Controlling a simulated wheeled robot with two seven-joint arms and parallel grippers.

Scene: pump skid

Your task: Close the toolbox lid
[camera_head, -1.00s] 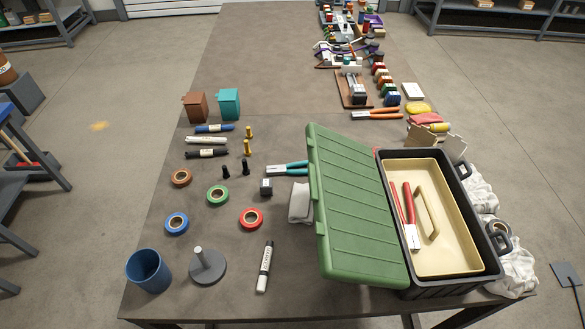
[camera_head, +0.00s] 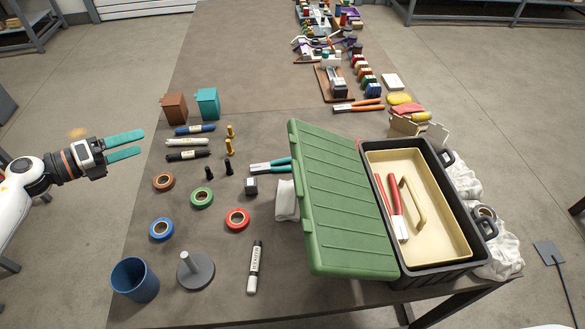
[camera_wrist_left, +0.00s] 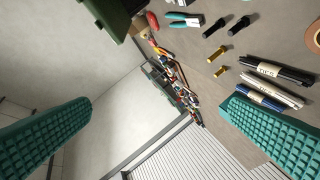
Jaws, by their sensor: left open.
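The toolbox (camera_head: 433,268) stands at the table's right front, black with a beige tray (camera_head: 440,245) inside. Its green lid (camera_head: 345,210) is open, swung out to the left and leaning over the table. Red-handled pliers (camera_head: 392,207) lie in the tray beside its handle. My left gripper (camera_head: 124,146) has teal fingers spread apart with nothing between them. It is left of the table, well apart from the lid. In the left wrist view its fingers (camera_wrist_left: 160,135) frame empty space, and a dark green part of the lid (camera_wrist_left: 105,12) shows at the top. My right gripper is not in view.
Tape rolls, markers, bolts, a blue cup (camera_head: 134,280) and a grey stand (camera_head: 196,272) lie left of the lid. White rags (camera_head: 500,256) lie right of the toolbox.

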